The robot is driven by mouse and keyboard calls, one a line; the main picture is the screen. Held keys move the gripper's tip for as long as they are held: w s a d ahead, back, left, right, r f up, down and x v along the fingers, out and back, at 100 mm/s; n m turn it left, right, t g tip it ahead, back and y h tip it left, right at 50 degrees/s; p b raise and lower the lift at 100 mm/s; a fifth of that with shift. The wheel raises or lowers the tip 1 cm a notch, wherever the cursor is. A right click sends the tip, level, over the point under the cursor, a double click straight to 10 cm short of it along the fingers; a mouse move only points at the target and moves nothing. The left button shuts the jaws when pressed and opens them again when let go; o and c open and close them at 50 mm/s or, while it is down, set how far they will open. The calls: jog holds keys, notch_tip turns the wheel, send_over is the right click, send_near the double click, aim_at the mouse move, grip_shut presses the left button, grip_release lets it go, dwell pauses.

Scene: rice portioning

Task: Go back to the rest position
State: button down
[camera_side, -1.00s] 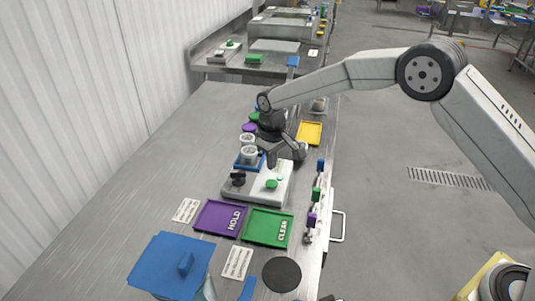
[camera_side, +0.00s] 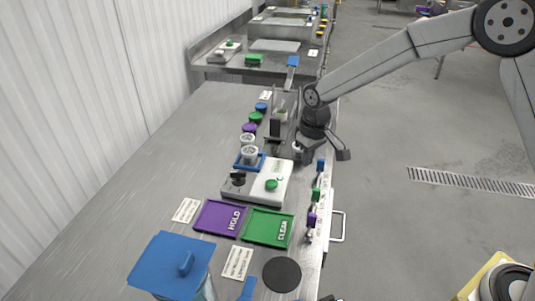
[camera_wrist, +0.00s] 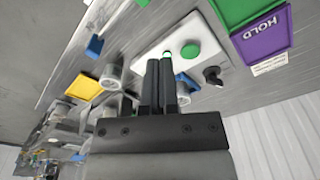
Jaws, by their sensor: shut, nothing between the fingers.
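My gripper (camera_side: 301,158) is at the right edge of the steel table, right of and a little above the white device (camera_side: 262,187) with its green button (camera_side: 271,184). The wrist view shows my gripper (camera_wrist: 165,62) with both fingers together and nothing between them. The white device (camera_wrist: 160,42) and green button (camera_wrist: 190,51) lie beyond the fingertips there. My gripper touches nothing that I can see.
A blue-lidded container (camera_side: 160,263) stands nearer. White cups (camera_side: 249,155) sit on a blue holder (camera_side: 240,162). A yellow tray (camera_wrist: 84,87) shows in the wrist view.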

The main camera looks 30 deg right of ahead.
jog(key=s+d+m, duration=0.1)
jog(key=s+d, duration=0.2)
jog(key=s, duration=0.7)
jog(key=s+d+r+m+t, duration=0.1)
jog(key=s+d, duration=0.3)
jog(key=s, duration=0.6)
jog(key=shift+s+t, duration=0.25)
jog(key=shift+t, duration=0.05)
